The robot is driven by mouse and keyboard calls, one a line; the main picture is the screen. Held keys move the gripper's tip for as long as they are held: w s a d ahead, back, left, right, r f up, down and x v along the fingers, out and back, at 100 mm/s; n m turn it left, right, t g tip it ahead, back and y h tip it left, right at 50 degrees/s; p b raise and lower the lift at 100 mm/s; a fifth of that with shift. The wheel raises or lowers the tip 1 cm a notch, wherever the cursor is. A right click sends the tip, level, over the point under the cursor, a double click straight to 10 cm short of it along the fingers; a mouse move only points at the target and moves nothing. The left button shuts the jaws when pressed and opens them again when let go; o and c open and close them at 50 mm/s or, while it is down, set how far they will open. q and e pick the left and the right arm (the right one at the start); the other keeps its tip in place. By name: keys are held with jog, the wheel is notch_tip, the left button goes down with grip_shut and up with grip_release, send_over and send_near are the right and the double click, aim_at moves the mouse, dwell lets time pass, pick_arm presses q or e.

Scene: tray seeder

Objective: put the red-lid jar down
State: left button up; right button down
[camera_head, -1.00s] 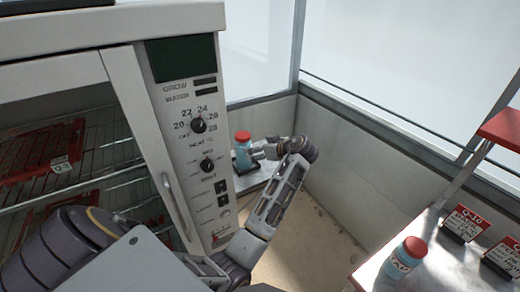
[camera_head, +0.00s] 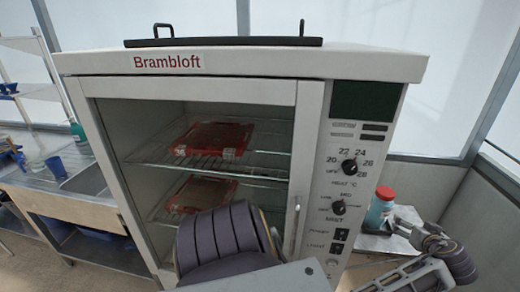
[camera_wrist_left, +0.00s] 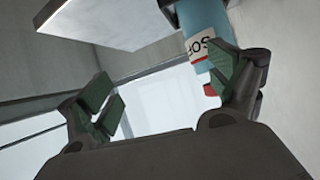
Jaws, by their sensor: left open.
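The red-lid jar (camera_head: 379,208) is blue and stands upright on a small grey ledge (camera_head: 385,244) at the right of the cabinet. My left gripper (camera_head: 397,225) is at the jar's right side in the head view, open. In the left wrist view the open left gripper (camera_wrist_left: 166,92) has its two green-padded fingers spread apart. The jar (camera_wrist_left: 203,22), with a white label and part of its red lid, shows behind the right finger, not between the fingers as far as I can see. My right gripper is not in view.
A white cabinet (camera_head: 240,62) labelled Brambloft fills the middle, with red trays (camera_head: 215,137) on wire shelves behind its front. Its control panel (camera_head: 352,165) is close beside the jar. A bench (camera_head: 75,203) with blue items stands at the left. Walls bound the right side.

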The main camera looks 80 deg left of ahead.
pick_arm(q)
jog(key=w+d+f+m+t+h, duration=0.1)
jog(key=d+f+m+t+h, duration=0.45)
jog(key=d+f, duration=0.7)
jog(key=s+d+f+m+g+h, duration=0.15)
jog(key=s+f, duration=0.25)
jog(key=f, duration=0.6)
jog(key=s+f+m+g+h, duration=0.1)
jog(key=s+f+m+g, duration=0.1)
jog(key=s+f, duration=0.5)
jog(key=s+f+m+g+h, duration=0.1)
jog(key=s+f+m+g, duration=0.1)
jog(key=f, duration=1)
jog(key=s+f+m+g, duration=0.1)
jog(key=s+f+g, duration=0.2)
jog(key=s+f, duration=1.35)
jog(key=s+a+f+g, duration=0.1)
jog(key=s+f, duration=0.1)
jog(key=s, duration=0.6)
jog(key=s+a+f, duration=0.1)
jog(key=s+f, duration=0.2)
jog(key=s, duration=0.6)
jog(key=s+a+f+g+h, duration=0.1)
jog(key=s+f, duration=0.1)
jog(key=s, duration=0.7)
jog(key=shift+s+f+m+g, duration=0.25)
jog(key=shift+m+g, duration=0.05)
jog(key=shift+m, duration=0.1)
jog(key=shift+a, duration=0.1)
